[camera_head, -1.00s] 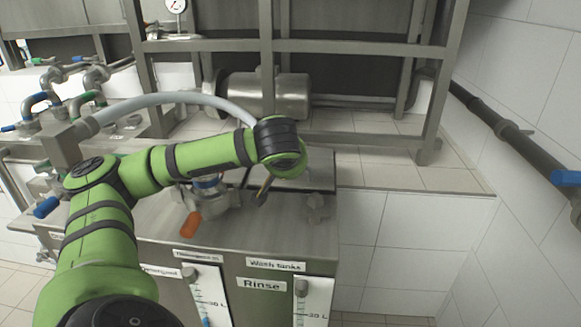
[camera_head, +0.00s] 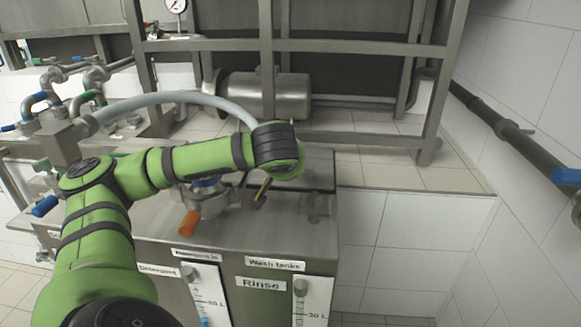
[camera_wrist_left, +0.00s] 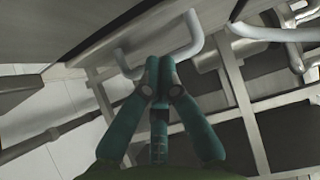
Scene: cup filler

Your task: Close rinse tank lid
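The rinse tank (camera_head: 235,235) is the steel box marked "Rinse" at the front. A grey panel (camera_head: 318,172), which looks like its lid, shows behind my left wrist; my arm hides part of it, and I cannot tell its angle. In the left wrist view a grey panel (camera_wrist_left: 75,30) fills the upper left, with a pale U-shaped handle (camera_wrist_left: 193,38). The gripper is hidden in the head view. My right gripper is out of view.
An orange-handled valve (camera_head: 188,222) stands on the tank top, left of my wrist. A grey hose (camera_head: 160,98) arches behind my arm. A steel frame (camera_head: 360,45) and a cylinder (camera_head: 270,95) stand behind. The tiled ledge (camera_head: 450,180) at right is clear.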

